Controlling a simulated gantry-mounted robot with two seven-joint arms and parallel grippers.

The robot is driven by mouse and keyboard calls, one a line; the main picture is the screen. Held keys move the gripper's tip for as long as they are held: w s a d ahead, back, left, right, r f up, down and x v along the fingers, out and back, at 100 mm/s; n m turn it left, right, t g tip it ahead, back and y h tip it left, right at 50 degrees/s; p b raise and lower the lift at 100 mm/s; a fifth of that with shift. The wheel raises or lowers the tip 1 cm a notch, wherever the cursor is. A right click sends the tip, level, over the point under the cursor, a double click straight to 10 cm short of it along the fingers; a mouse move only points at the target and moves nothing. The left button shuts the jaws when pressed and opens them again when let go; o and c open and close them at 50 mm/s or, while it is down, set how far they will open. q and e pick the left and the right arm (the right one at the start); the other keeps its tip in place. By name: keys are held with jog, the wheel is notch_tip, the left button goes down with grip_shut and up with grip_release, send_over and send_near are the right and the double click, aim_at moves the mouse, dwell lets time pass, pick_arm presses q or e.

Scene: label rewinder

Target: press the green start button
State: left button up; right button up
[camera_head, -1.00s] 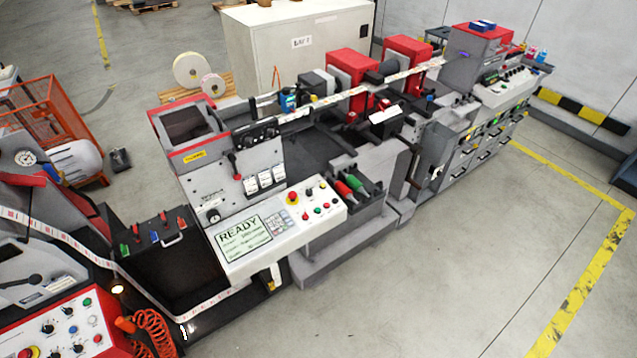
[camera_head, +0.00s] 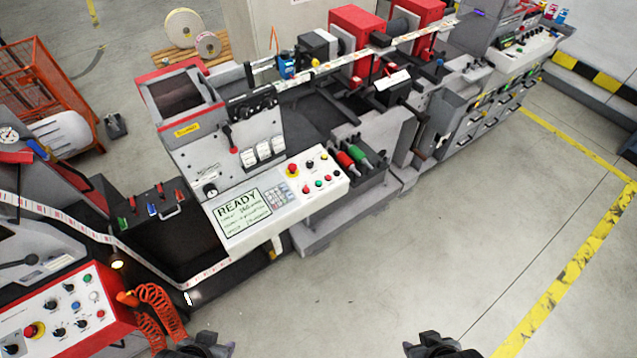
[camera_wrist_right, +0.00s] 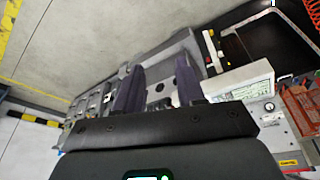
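The white control panel (camera_head: 325,205) of the label machine stands in the middle of the head view, with a READY screen (camera_head: 244,211). My right gripper (camera_head: 440,346) is at the bottom, right of and well apart from the panel. In the right wrist view its two fingers (camera_wrist_right: 160,65) are spread with nothing between them.
A second panel (camera_head: 60,318) with a green button (camera_head: 87,279) and several knobs stands at the lower left. An orange coiled hose (camera_head: 160,310) hangs beside it. The floor (camera_head: 400,270) in front of the machine is clear. Red and green rollers (camera_head: 350,158) sit right of the main panel.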

jog(key=shift+w, duration=0.1)
grip_shut()
jog(key=shift+r, duration=0.1)
dwell(1.3)
